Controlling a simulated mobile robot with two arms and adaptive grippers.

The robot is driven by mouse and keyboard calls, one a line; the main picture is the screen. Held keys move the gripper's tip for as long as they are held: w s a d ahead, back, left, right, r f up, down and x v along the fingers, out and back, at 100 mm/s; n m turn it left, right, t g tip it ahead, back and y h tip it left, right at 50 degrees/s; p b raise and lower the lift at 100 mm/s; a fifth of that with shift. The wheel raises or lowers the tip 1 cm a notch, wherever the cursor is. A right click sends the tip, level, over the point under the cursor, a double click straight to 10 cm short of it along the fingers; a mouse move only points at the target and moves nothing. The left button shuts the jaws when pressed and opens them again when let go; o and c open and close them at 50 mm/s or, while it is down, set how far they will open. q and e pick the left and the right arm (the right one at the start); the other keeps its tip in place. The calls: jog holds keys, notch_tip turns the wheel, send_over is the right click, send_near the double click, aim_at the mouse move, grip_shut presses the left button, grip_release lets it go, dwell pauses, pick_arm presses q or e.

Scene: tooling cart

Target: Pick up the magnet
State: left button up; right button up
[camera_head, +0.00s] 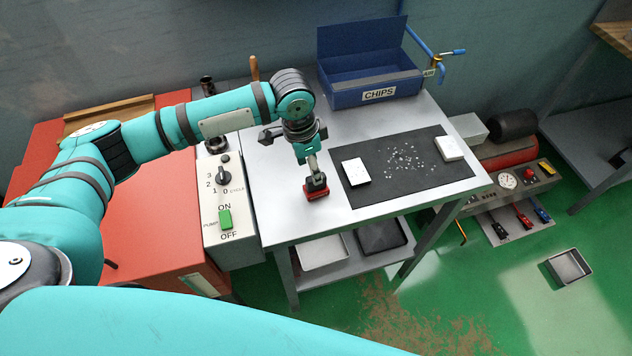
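The magnet (316,189) appears to be a red and black block with a grey upright handle. It is at the front left of the light metal table top (280,217), left of the dark mat. My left gripper (309,150) points down directly above it, at the top of the handle. The gripper's dark and teal parts cover the handle's upper end, so I cannot tell whether the fingers are closed on it. Whether the magnet's base touches the table is also unclear. My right gripper is not in view.
A dark mat (365,196) holds a white block (356,171), scattered shiny chips (408,160) and another white block (450,148). A blue CHIPS bin (345,97) stands behind. A pump control box (228,248) borders the table at left. A small metal tray (570,267) lies on the floor.

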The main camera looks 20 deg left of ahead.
pick_arm(q)
jog(key=shift+w+d+f, duration=0.1)
jog(key=shift+d+f, duration=0.05)
jog(key=shift+f, duration=0.65)
jog(key=f, duration=0.1)
jog(key=f+p, duration=0.1)
jog(key=f, duration=0.1)
jog(key=f+p, duration=0.1)
jog(key=shift+w+d+f, duration=0.25)
jog(key=shift+d+f, duration=0.05)
jog(key=shift+f, duration=0.35)
jog(key=shift+r, duration=0.1)
grip_shut()
